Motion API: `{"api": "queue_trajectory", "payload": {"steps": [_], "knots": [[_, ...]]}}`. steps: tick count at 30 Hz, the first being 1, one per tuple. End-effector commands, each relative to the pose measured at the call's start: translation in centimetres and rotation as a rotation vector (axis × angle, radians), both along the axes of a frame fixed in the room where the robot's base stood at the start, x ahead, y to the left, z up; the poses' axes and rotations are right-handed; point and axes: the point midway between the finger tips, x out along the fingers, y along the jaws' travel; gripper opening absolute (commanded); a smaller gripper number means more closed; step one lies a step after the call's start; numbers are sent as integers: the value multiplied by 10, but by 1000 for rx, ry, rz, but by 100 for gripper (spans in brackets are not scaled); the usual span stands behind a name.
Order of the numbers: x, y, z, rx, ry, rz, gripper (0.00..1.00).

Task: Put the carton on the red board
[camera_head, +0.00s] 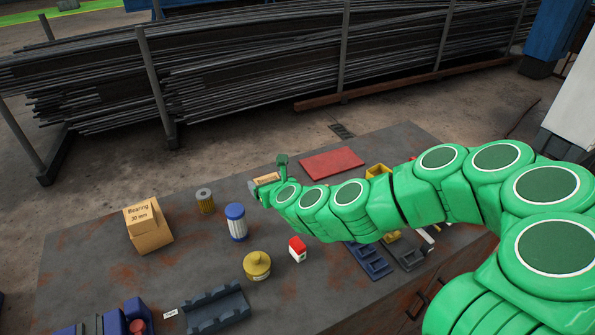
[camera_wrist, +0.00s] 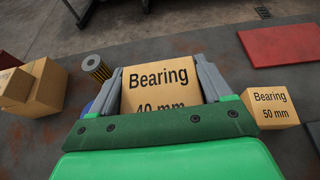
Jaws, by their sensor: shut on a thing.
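My gripper (camera_wrist: 160,95) is shut on a tan carton marked "Bearing 40 mm" (camera_wrist: 160,80), with a grey finger on each side of it. The bottom of its label is hidden by my gripper's green front. In the head view a small labelled carton (camera_head: 267,178) shows at my gripper; I cannot tell there which one it is. The red board (camera_head: 331,163) lies flat to the right of my gripper, with bare top in view. It also shows in the wrist view (camera_wrist: 282,45) at the upper right. I cannot tell how high the carton is held.
A "Bearing 50 mm" carton (camera_wrist: 270,108) stands right of my gripper. My arm hides part of the table's right side.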

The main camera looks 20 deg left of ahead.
Motion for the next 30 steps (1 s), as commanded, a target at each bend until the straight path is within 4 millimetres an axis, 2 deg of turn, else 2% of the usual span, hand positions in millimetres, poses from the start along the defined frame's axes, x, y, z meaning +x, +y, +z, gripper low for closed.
{"api": "queue_trajectory", "payload": {"steps": [5,12,16,21,24,30], "knots": [[56,-25,-3,-14,-3,-155,41],[139,-79,-1,-20,-5,-425,41],[173,-109,4,-14,-6,-560,41],[202,-140,10,-2,-4,-695,41],[211,-152,12,2,-4,-746,41],[221,-159,11,5,-3,-781,41]]}}
